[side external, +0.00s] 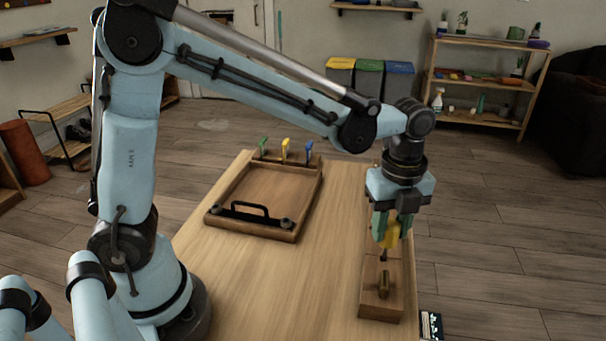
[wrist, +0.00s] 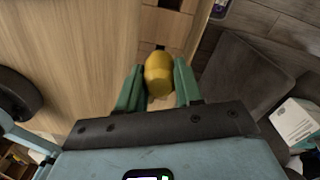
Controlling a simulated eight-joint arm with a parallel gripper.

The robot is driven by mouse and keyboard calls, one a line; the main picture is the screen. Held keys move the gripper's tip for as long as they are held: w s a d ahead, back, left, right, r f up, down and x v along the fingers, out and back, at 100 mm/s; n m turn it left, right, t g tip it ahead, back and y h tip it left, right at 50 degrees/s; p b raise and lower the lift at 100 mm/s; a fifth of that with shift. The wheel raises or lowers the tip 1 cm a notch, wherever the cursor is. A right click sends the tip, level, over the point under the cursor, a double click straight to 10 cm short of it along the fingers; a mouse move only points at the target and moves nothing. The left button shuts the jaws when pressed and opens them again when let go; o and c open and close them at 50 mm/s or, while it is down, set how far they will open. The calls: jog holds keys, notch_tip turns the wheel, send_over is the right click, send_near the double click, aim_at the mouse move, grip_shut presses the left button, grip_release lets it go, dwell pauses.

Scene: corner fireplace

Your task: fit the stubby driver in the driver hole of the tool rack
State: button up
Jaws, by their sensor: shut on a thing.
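My gripper (side external: 391,226) is shut on the yellow handle of the stubby driver (side external: 392,237). The driver is roughly upright, with its dark shaft pointing down over the far part of a long wooden block, which looks like the tool rack (side external: 381,309). I cannot tell whether the tip touches the rack or has entered a hole. In the wrist view the yellow handle (wrist: 158,76) sits between the two green fingers (wrist: 159,88) and hides its own shaft. A light wooden part of the rack (wrist: 166,22) shows beyond it. The driver hole is not clearly visible.
A dark brown peg-like piece (side external: 383,284) stands on the near part of the rack. A wooden tray (side external: 262,186) with a black handle and green, yellow and blue pieces at its back lies left on the table (side external: 292,285). The table between is clear.

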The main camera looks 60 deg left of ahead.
aim_at(388, 240)
jog(key=shift+f, duration=2)
dwell(1.0)
jog(key=o, duration=1.1)
jog(key=shift+r, duration=0.15)
notch_tip(388, 240, up, 11)
jog(key=shift+r, duration=0.35)
jog(key=shift+s+a+r+n, duration=0.1)
jog(key=shift+a+n, duration=0.15)
jog(key=shift+n, duration=0.05)
jog(key=s+a+f+n+t, duration=0.4)
jog(key=s+a+n+t, duration=0.3)
jog(key=n, duration=1.5)
jog(key=s+a, duration=0.2)
jog(key=a, duration=0.1)
jog(key=shift+a, duration=0.4)
